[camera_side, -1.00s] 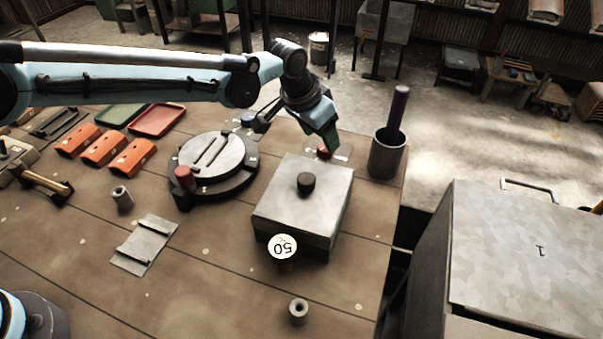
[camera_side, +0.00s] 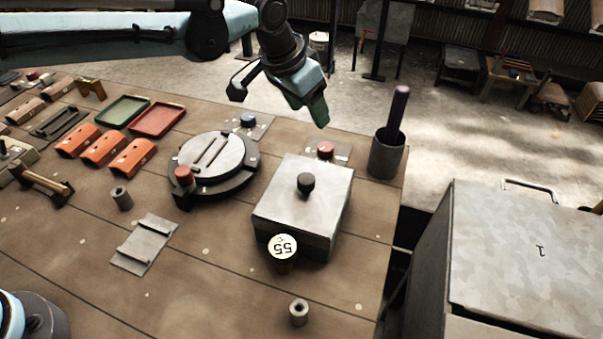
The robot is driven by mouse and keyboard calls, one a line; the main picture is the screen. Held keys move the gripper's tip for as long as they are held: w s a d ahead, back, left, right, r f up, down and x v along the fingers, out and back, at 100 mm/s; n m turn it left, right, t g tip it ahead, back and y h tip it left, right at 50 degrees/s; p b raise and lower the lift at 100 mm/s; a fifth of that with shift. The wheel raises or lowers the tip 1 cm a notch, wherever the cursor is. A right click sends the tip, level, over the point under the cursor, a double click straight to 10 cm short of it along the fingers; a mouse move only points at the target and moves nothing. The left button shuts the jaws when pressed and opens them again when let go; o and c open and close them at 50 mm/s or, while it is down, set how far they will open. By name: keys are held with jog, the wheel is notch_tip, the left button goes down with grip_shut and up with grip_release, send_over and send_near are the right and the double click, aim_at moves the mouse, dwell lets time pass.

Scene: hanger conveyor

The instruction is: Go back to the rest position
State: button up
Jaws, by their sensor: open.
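My gripper (camera_side: 279,98) is in the air above the back edge of the wooden table, behind the metal box. Its jaws are apart, one dark finger at the left and one green finger at the right, with nothing between them. It is clear of the red button (camera_side: 325,150) and the blue button (camera_side: 247,120) below it. My arm reaches in from the upper left.
A metal box (camera_side: 325,198) with a black knob and a dial reading 55 stands below. A round fixture (camera_side: 207,160) is left of it. A grey cup (camera_side: 386,158) holds a tall dark rod. Orange pieces (camera_side: 104,151) and two trays (camera_side: 157,119) lie left.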

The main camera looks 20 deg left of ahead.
jog(key=s+a+r+n+t+y, duration=0.1)
jog(key=s+a+r+n, duration=0.15)
jog(key=s+a, duration=0.65)
jog(key=s+a+r+n+t, duration=0.15)
jog(key=s+a+r, duration=0.3)
jog(key=a, duration=0.75)
jog(key=s+a+f+n+y, duration=0.1)
jog(key=s+a+f+n, duration=0.1)
jog(key=s+a+f, duration=0.3)
jog(key=s+t, duration=0.1)
jog(key=s, duration=0.2)
jog(key=shift+a+f, duration=0.15)
jog(key=shift+a, duration=0.2)
